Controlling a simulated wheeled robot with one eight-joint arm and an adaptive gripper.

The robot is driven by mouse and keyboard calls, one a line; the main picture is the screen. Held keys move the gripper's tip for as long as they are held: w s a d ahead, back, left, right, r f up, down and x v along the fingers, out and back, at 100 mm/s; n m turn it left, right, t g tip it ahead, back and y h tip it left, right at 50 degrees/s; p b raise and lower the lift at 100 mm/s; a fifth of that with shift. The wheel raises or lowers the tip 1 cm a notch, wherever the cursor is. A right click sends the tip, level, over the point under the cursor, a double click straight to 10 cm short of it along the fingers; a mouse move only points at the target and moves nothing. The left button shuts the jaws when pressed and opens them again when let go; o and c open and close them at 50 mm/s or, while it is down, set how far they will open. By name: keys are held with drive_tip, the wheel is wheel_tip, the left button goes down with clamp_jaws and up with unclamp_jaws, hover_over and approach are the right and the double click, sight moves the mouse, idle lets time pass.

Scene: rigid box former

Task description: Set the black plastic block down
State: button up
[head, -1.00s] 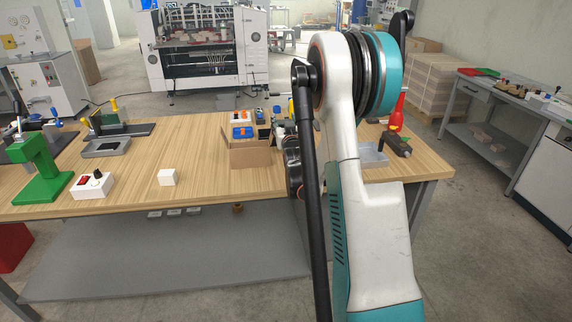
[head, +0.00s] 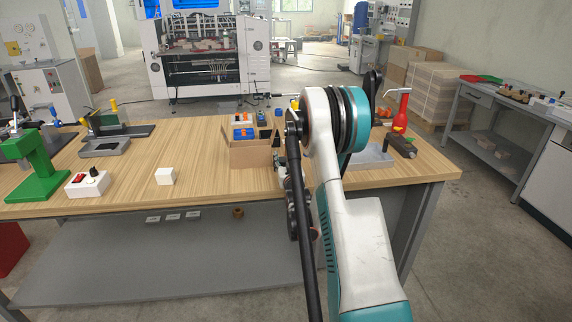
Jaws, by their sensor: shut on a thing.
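I cannot make out the black plastic block for certain. My gripper and whatever it holds are hidden behind my own raised arm, which crosses the middle of the view. A cardboard box (head: 250,155) stands open on the wooden table (head: 205,145), just left of my arm. It holds a blue part with an orange top (head: 243,133) and other small items. Dark upright items (head: 263,118) show at its right back side, too small to identify.
A white cube (head: 165,176), a white switch box (head: 87,183) and a green press (head: 38,165) stand on the left. A grey tray (head: 104,147) lies behind them. Bare tabletop lies between cube and cardboard box.

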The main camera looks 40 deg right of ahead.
drive_tip(key=shift+f, duration=0.15)
drive_tip(key=o, duration=1.1)
drive_tip(key=shift+f, duration=0.1)
drive_tip(key=shift+o, duration=0.2)
